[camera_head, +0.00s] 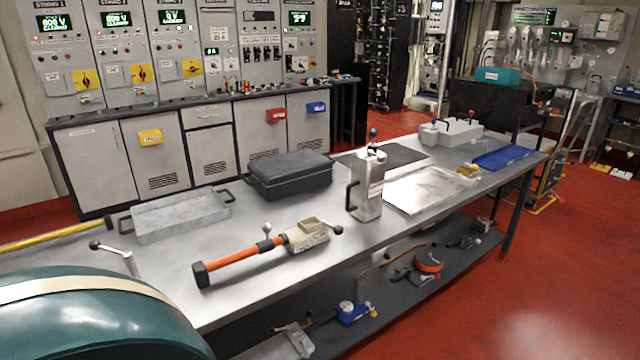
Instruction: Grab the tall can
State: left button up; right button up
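The tall can (368,193) is a grey metal container standing upright on the workbench, near its front edge at the middle of the view. It has a dark handle on its left side, a pale label on its front, and a thin stem with a dark ball on top. Nothing is holding it. Neither of my grippers shows in this view.
On the metal workbench (265,282) are an orange-handled tool (240,262) left of the can, a black case (289,176), a grey handled tray (180,217), a flat metal sheet (425,190) and a blue tray (500,158). A lower shelf (385,295) holds tools.

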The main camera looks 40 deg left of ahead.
aim_at(364, 193)
jog(key=u, duration=1.1)
jog(key=i+l+u, duration=0.1)
jog(key=i+l, duration=0.15)
jog(key=i+l+u, duration=0.1)
jog(key=i+l, duration=0.15)
jog(key=i+l+u, duration=0.1)
jog(key=l, duration=0.3)
jog(key=i+l+u, duration=0.1)
jog(key=i+l, duration=0.2)
jog(key=i+l+u, duration=0.1)
jog(key=l, duration=0.3)
jog(key=i+l+u, duration=0.1)
jog(key=i+l, duration=0.2)
jog(key=i+l+u, duration=0.1)
jog(key=l, duration=0.35)
jog(key=i+l+u, duration=0.1)
jog(key=l, duration=0.3)
jog(key=i, duration=0.1)
